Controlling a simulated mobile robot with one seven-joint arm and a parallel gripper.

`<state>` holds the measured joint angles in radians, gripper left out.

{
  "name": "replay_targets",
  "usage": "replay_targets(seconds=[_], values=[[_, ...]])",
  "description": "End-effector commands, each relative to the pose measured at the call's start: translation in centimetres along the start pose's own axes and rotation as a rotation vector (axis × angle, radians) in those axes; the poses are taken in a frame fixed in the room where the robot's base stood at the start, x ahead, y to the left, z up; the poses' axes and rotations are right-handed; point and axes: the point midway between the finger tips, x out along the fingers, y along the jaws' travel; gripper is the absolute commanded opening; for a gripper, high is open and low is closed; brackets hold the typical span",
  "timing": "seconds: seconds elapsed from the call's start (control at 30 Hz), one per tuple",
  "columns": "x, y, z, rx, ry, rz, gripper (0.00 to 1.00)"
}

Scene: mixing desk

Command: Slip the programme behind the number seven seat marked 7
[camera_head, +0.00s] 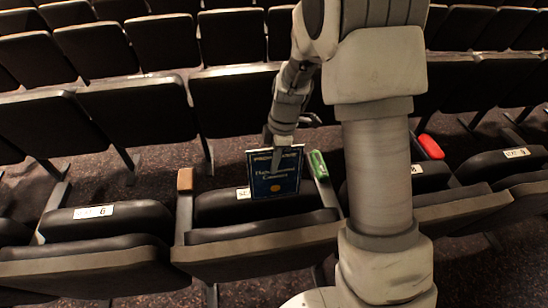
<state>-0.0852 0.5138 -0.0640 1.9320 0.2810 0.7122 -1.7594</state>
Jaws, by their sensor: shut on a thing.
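The programme (274,181) is a dark blue booklet with pale lettering and an orange dot. It stands upright in front of the middle seat's dark back. My gripper (276,154) comes down from above and is shut on its top edge. The middle seat (262,231) has a white label (243,193) mostly hidden by the programme, so its number cannot be read. It lies between a seat marked 6 (95,212) and a seat marked 8 (416,170). I cannot tell whether the programme touches the seat.
A green item (319,165) lies on the right armrest of the middle seat, close to the programme. A tan armrest pad (185,180) is on its left. A red item (431,147) lies further right. My arm hides part of the right side. More seat rows stand behind.

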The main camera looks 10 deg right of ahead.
Motion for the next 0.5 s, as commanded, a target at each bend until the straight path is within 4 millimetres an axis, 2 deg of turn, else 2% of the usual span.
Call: replay_targets(seconds=[0.03,0.1,0.5], values=[[1.4,0.0,0.2,0.0,0.0,-0.002,0.0],[2.5,0.0,0.4,0.0,0.0,-0.001,0.0],[8.5,0.0,1.3,-0.001,0.0,-0.001,0.0]])
